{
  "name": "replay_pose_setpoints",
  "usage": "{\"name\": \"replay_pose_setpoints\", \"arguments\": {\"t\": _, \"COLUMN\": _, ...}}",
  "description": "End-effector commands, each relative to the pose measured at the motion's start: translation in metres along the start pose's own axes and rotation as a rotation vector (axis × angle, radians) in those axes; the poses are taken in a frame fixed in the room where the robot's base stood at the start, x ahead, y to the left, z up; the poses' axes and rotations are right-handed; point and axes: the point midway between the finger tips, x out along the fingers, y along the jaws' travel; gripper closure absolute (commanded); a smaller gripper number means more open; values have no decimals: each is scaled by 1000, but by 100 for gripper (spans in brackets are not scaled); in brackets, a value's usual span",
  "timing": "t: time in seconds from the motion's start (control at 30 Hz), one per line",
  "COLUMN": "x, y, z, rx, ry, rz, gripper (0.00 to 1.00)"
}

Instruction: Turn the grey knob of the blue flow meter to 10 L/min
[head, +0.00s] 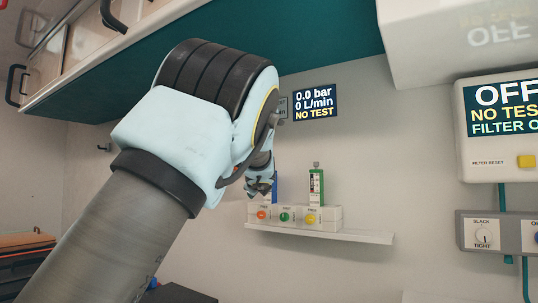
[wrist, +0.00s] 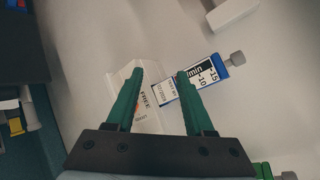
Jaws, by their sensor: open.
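The blue flow meter (wrist: 212,68) shows in the wrist view, right of centre, with scale marks 15 and 10 and a white dated label at its left end. Its grey knob (wrist: 235,58) sticks out at its right end. In the head view a narrow strip of the blue meter (head: 276,187) shows beside my gripper (head: 262,188). In the wrist view my gripper (wrist: 160,76) is open, its two green fingers apart. The right fingertip overlaps the meter's body in the picture; contact cannot be told. The knob is outside the fingers. The meter's reading is not legible.
A green flow meter (head: 316,187) stands to the right of the blue one. Below is a white block (head: 333,218) with orange, green and yellow knobs, on a wall shelf (head: 365,237). A display (head: 315,103) reads 0.0 bar, 0 L/min, NO TEST. A cabinet overhangs above.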

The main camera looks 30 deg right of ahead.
Motion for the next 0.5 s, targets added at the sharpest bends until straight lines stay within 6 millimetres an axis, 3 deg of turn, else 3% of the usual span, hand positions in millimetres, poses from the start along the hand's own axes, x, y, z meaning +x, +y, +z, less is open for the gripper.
{"name": "replay_pose_setpoints", "arguments": {"t": 0.03, "x": 4, "y": 5, "z": 9, "rx": -112, "ry": 20, "rz": 20, "gripper": 47}}
{"name": "replay_pose_setpoints", "arguments": {"t": 0.23, "x": 8, "y": 18, "z": 17, "rx": -645, "ry": 112, "rz": 91, "gripper": 47}}
{"name": "replay_pose_setpoints", "arguments": {"t": 0.37, "x": -1, "y": 12, "z": 27, "rx": -1015, "ry": 163, "rz": 140, "gripper": 47}}
{"name": "replay_pose_setpoints", "arguments": {"t": 0.5, "x": -20, "y": -9, "z": 43, "rx": -1402, "ry": 214, "rz": 189, "gripper": 47}}
